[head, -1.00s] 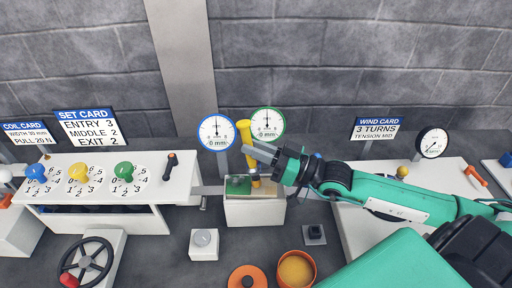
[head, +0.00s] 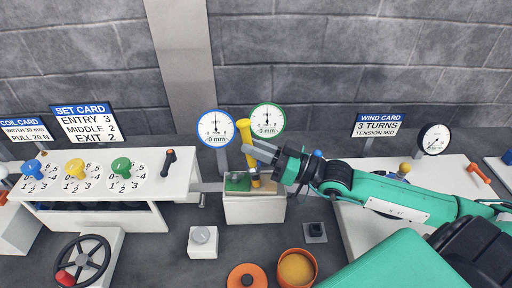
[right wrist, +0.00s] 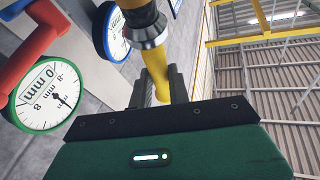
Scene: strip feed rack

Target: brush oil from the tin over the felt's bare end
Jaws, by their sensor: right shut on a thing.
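My right gripper (head: 266,152) is shut on the yellow handle of a brush (head: 245,130). The brush stands nearly upright, its lower end down at the green felt (head: 237,182) on top of a white block. I cannot tell whether the bristles press on the felt. The felt's right part looks duller and browner, partly behind the brush. The right wrist view shows the yellow handle (right wrist: 157,62) between my right fingers (right wrist: 160,88). An open orange tin (head: 311,270) with yellowish contents stands in front, below the block. My left gripper is out of view.
Two dials, blue-rimmed (head: 215,129) and green-rimmed (head: 267,119), stand just behind the felt block (head: 240,214). An orange lid (head: 238,271) lies left of the tin. A white button box (head: 203,241) and a handwheel (head: 82,260) are at the front left.

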